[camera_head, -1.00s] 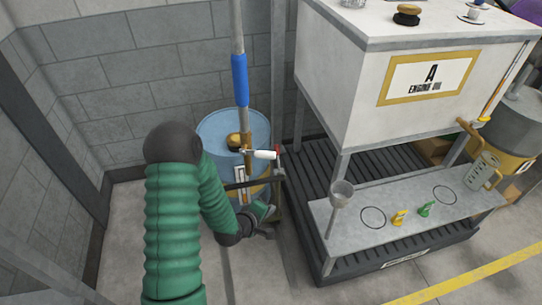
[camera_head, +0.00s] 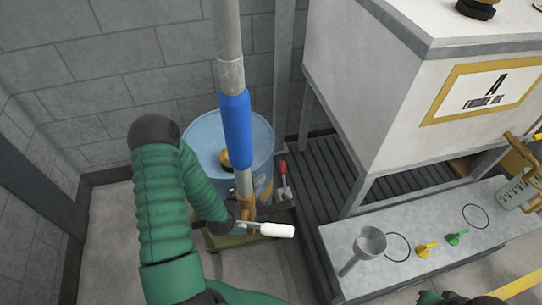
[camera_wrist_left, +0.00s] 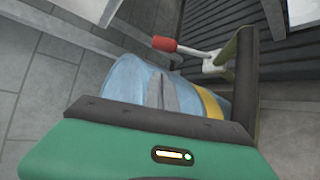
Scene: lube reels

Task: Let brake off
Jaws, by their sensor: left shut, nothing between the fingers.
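The brake lever with a red grip (camera_head: 283,168) and pale shank stands to the right of the blue drum (camera_head: 205,135) in the head view. It also shows in the left wrist view, with its red grip (camera_wrist_left: 164,44) pointing left. My left gripper (camera_wrist_left: 163,93) is shut and empty in the wrist view, its fingers in front of the drum. The lever lies beyond them to the upper right, apparently apart from them. In the head view the pump and its white handle (camera_head: 277,230) hide most of this gripper. A dark part of my right arm (camera_head: 460,298) shows at the bottom edge; its fingers cannot be made out.
The pump tube with a blue sleeve (camera_head: 236,130) rises from the drum. A dark bar and post (camera_wrist_left: 245,85) stand close right of my left gripper. The engine oil tank (camera_head: 400,110) and a shelf (camera_head: 335,240) with a funnel (camera_head: 368,243) stand to the right.

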